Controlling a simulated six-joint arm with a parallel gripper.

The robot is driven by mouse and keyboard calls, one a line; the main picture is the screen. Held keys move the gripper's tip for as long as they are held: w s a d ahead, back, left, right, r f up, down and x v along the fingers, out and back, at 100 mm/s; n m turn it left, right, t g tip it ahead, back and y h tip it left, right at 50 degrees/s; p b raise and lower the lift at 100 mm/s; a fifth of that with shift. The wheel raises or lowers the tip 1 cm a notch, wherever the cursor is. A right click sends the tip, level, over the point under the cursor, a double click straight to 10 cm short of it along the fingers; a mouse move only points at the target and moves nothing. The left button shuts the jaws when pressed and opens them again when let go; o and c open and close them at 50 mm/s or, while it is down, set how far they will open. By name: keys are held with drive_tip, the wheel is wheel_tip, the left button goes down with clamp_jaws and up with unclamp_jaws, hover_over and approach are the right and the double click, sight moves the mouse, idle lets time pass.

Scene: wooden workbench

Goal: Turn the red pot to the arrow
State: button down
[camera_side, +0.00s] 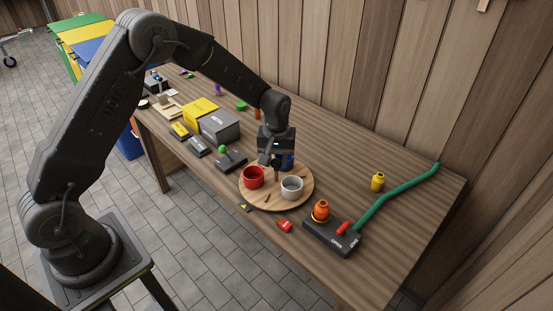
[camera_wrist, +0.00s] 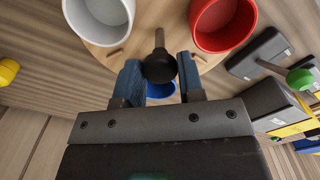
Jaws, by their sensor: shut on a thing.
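A round wooden turntable (camera_side: 262,203) lies on the bench and carries a red pot (camera_side: 253,178), a white pot (camera_side: 292,187) and a blue pot (camera_side: 288,160). The red pot stands at the turntable's left side, white at front right, blue at the back, partly hidden by my gripper. A small dark plate with a yellow arrow (camera_side: 245,207) lies on the bench by the turntable's front left edge. My gripper (camera_wrist: 160,75) points down over the turntable's middle, its fingers shut on the dark knob (camera_wrist: 159,65) of a central post. The red pot (camera_wrist: 222,22) also shows in the wrist view.
A dark box with a green ball (camera_side: 222,149) and grey boxes stand left.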

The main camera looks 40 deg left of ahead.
drive_tip(key=shift+r+n, duration=0.1)
drive_tip(key=shift+n, duration=3.4)
drive_tip(key=c, duration=0.7)
unclamp_jaws()
drive_tip(key=shift+c, duration=0.2)
wheel_tip(320, 180, up, 14)
